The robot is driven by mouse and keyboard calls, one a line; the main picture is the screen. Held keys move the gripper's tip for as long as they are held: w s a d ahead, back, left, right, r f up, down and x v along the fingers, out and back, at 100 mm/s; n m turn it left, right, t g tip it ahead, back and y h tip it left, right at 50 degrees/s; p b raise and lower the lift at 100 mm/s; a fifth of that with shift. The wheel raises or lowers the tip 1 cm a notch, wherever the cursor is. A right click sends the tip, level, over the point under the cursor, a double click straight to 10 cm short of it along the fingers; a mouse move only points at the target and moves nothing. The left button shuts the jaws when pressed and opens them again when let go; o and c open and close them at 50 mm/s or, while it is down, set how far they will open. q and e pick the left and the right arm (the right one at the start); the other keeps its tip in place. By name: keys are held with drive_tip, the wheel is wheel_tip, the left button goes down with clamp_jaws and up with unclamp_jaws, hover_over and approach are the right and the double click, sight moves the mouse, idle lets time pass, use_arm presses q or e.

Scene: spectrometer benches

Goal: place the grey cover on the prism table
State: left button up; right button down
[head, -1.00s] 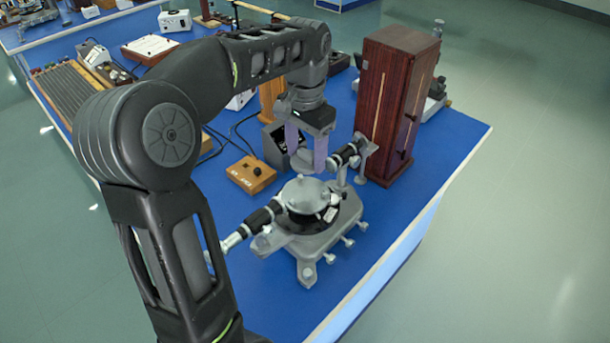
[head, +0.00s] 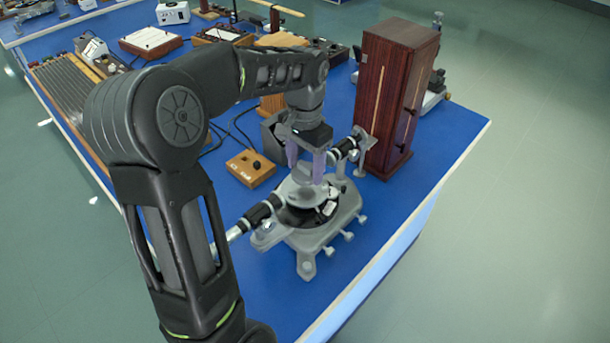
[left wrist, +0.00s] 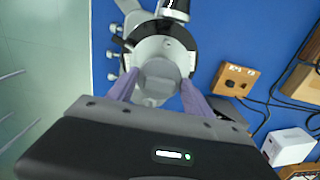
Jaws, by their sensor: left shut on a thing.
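The grey cover (head: 303,174) is a small rounded grey piece between the fingers of my left gripper (head: 305,172). It also shows in the left wrist view (left wrist: 160,76), with a purple finger on each side. My left gripper is shut on it. Below is the spectrometer (head: 305,238), with a round grey top (head: 293,194) at its centre. The cover is over this round top, very close to it; I cannot tell whether they touch. The prism table itself is largely hidden by the cover and fingers. My right gripper is not in view.
The spectrometer's black tubes (head: 262,212) stick out at left and upper right, close to the fingers. A tall reddish wooden cabinet (head: 388,105) stands behind right. A small wooden control box (head: 250,168) is at left. The blue bench (head: 425,165) is clear at right.

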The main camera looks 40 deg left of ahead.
sight(305, 172)
use_arm(q)
drive_tip(key=shift+f+p, duration=0.3)
drive_tip(key=shift+f, duration=1.6)
drive_tip(key=o, duration=1.3)
drive_tip(key=shift+o, duration=0.2)
wheel_tip(305, 172, up, 12)
drive_tip(key=shift+r+b, duration=0.1)
drive_tip(key=shift+b, duration=0.45)
